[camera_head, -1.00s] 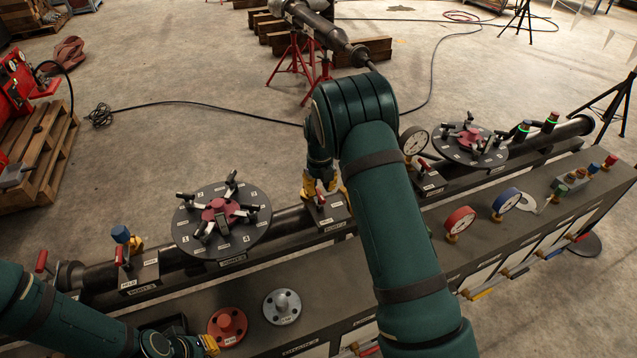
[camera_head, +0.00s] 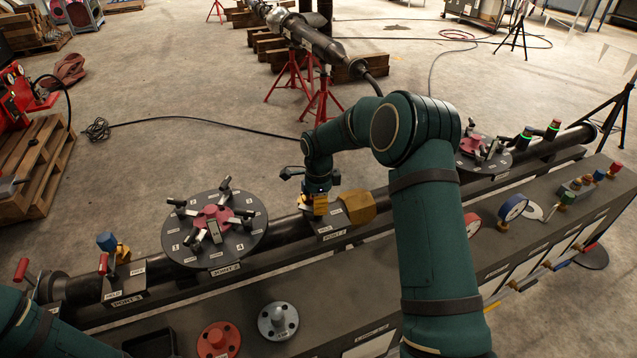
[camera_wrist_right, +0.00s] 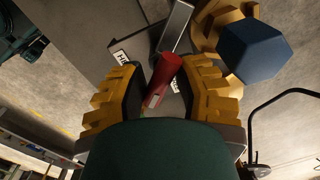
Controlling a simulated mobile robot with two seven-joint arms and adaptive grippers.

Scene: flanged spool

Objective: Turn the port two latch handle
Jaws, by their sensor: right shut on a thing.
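My right gripper (camera_head: 320,206) points down at the block labelled like port 2 (camera_head: 333,236) in the head view. In the right wrist view its yellow-backed fingers (camera_wrist_right: 160,88) are shut on a red latch handle (camera_wrist_right: 163,78), which lies between the dark pads. A grey metal lever part (camera_wrist_right: 177,28) continues beyond the handle. The gripper hides the handle in the head view.
A black disc (camera_head: 214,232) with several clamp levers stands left of the gripper. Another block (camera_head: 125,285) with a red handle (camera_head: 103,263) and blue knob (camera_head: 106,241) is further left. Red and grey flanges (camera_head: 278,321) sit in front.

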